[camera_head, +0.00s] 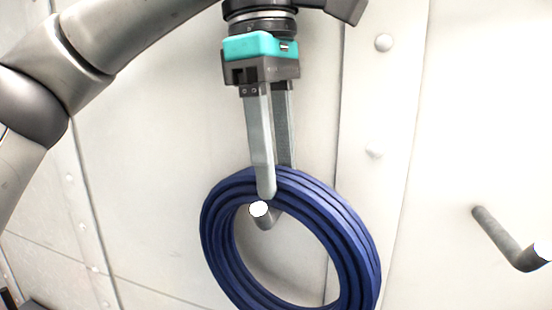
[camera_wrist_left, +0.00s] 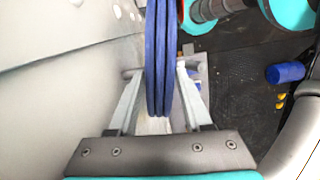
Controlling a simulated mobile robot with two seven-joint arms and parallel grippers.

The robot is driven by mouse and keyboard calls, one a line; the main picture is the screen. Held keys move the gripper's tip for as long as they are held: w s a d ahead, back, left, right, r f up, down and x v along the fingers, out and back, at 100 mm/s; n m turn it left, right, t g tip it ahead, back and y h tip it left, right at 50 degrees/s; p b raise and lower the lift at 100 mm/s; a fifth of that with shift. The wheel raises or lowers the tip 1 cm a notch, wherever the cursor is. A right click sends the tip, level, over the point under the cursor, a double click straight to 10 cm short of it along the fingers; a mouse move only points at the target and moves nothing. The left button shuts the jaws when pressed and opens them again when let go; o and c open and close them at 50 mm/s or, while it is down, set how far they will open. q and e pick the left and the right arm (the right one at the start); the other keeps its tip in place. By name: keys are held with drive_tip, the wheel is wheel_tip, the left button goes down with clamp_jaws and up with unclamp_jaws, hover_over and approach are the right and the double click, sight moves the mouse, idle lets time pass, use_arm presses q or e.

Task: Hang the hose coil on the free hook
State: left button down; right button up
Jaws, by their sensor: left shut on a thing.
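The hose coil (camera_head: 355,235) is a dark blue ridged ring, hanging upright and a little slanted in the head view, its bottom cut off by the frame. My left gripper (camera_head: 277,182) points down and is shut on the coil's top rim, one finger on each side. In the left wrist view the coil (camera_wrist_left: 158,50) shows edge-on between the fingers. A grey hook (camera_head: 267,221) with a white end face shows within the coil's opening, just under the gripped rim. A second grey hook (camera_head: 500,238) at the right is bare. My right gripper is not in view.
The pale riveted wall (camera_head: 150,170) stands close behind the coil. The wall between the coil and the right hook is clear. In the left wrist view a blue cylinder (camera_wrist_left: 286,73) lies over the dark floor (camera_wrist_left: 245,85) at the right.

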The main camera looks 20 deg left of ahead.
use_arm(q)
drive_tip(key=shift+c, duration=1.3)
unclamp_jaws()
wheel_tip(320, 180, up, 15)
drive_tip(key=a+p, duration=0.1)
drive_tip(key=p, duration=0.7)
drive_tip(key=shift+a+r, duration=0.15)
drive_tip(key=shift+a, duration=0.15)
